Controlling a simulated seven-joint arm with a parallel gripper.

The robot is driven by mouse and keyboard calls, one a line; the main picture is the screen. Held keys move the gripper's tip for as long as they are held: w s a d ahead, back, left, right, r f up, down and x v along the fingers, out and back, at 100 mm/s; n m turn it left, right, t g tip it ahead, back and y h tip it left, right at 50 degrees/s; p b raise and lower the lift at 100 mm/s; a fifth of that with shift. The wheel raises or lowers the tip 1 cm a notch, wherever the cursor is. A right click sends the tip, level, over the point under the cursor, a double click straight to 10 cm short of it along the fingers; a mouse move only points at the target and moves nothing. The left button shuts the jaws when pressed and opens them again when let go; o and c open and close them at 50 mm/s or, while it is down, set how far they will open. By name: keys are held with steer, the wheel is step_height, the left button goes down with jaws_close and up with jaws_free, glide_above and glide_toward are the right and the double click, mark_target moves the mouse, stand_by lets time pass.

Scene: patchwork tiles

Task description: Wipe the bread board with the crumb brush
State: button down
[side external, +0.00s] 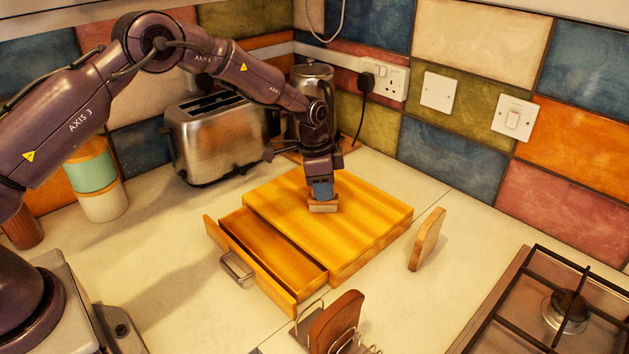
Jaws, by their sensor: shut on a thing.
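The bread board (365,228) is a thick yellow-orange wooden block on the pale worktop. An empty-looking drawer (272,250) with a metal handle is pulled out of its front left side. My gripper (322,197) points down over the middle of the board and is shut on the crumb brush (323,208), a small light-wood block. The brush is at the board's top surface; its underside is hidden, so I cannot tell whether it touches. No crumbs can be made out on the board.
A steel toaster (220,137) and a kettle (312,88) stand behind the board. A slice of bread (427,239) stands upright to its right. A rack (345,322) with another brown slice is in front. A gas hob (560,305) lies at lower right.

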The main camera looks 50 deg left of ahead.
steer(key=shift+d, duration=2.4)
steer(key=shift+w, duration=0.65)
steer(key=shift+a, duration=6.1)
step_height(320, 180, up, 8)
